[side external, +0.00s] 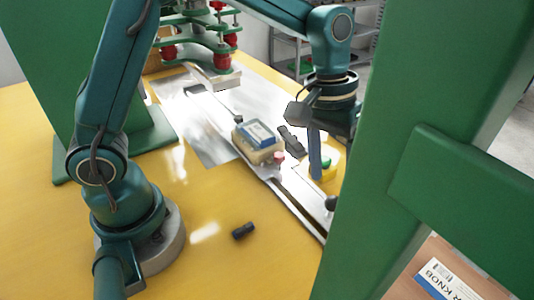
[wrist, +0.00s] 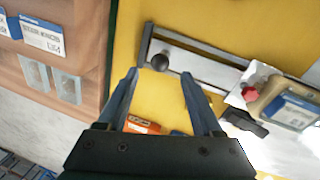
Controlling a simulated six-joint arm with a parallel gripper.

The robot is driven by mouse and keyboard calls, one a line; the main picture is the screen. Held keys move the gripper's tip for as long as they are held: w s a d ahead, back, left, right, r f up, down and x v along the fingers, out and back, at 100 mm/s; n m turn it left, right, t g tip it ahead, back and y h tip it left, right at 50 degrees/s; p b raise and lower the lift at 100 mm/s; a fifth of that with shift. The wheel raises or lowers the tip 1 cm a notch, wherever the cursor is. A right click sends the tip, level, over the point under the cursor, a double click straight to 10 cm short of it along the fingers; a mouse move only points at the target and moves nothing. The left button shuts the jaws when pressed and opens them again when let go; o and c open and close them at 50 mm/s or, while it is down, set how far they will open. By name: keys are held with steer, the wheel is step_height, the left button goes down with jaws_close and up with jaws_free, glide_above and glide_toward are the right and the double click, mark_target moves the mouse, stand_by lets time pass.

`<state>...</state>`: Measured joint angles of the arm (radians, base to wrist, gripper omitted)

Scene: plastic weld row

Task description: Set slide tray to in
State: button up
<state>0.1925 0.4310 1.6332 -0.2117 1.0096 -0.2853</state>
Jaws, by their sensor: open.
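The slide tray appears to be the beige block (side external: 266,154) with a blue top and a red knob (side external: 279,158), on a metal rail (side external: 298,208). It also shows at the right of the wrist view (wrist: 268,101), with its red knob (wrist: 249,94). A round black knob (wrist: 160,62) sits near the rail's end; it also shows in the side view (side external: 331,203). My gripper (wrist: 159,75) is open and empty, its fingertips on either side of the black knob in the picture. In the side view my gripper (side external: 308,166) hangs above the rail; contact cannot be told.
A yellow box with a green button (side external: 327,162) stands beside the rail. A press with red parts (side external: 168,52) is at the back. Green posts (side external: 430,120) frame the table. A black piece (side external: 243,231) lies on the yellow table, clear around it.

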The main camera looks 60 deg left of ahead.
mark_target(332, 197)
steer(key=shift+d+f, duration=0.25)
steer(key=shift+f, duration=1)
steer(key=shift+d+f, duration=0.25)
steer(key=shift+f, duration=1)
jaws_close()
